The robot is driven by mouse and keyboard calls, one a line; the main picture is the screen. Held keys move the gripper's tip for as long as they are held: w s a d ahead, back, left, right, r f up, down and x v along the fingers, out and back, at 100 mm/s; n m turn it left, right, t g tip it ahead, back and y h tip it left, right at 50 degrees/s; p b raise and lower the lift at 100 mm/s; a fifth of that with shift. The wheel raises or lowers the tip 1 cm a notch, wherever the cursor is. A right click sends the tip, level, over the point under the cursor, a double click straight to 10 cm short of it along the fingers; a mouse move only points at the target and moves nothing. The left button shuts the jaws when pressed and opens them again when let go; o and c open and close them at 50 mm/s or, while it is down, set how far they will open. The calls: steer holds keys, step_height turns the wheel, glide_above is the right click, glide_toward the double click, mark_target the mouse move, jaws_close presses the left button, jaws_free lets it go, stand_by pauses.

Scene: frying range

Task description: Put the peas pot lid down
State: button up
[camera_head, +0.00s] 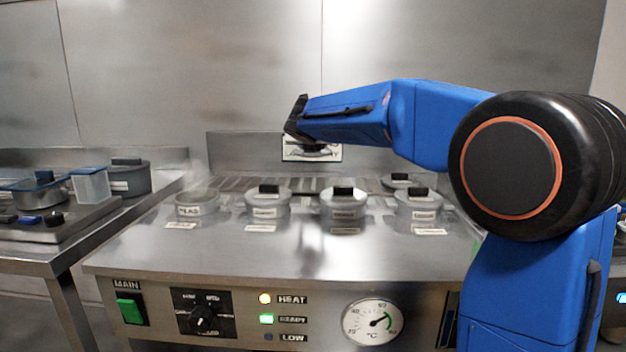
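The peas pot (196,207) stands at the left end of the row on the range, with a PEAS label on its front. It looks open, with no lid visible on it and faint steam above. My gripper (299,120) is at the far end of my blue arm, raised over the back of the range. Its fingers are not clear, and I cannot tell whether it holds a lid. A dark, flat shape shows just below it, against a white plate (290,153) on the back panel. A round, lid-like thing with a black handle (401,178) is at the back right.
Three more lidded pots (268,202) (344,203) (424,204) stand to the right of the peas pot, with labels in front. A slotted strip (235,184) runs behind them. The front steel top (230,250) is clear. A side table at left holds pans and a clear container (91,185).

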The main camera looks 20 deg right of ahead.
step_height(320, 180, down, 10)
steer(key=shift+r, duration=0.1)
stand_by(0.4)
steer(key=o, duration=1.2)
steer(key=shift+s+a+r, duration=0.1)
steer(key=shift+s, duration=0.1)
steer(key=v, duration=1.1)
steer(key=shift+s+r, duration=0.1)
steer(key=shift+s, duration=0.15)
steer(key=shift+s, duration=0.1)
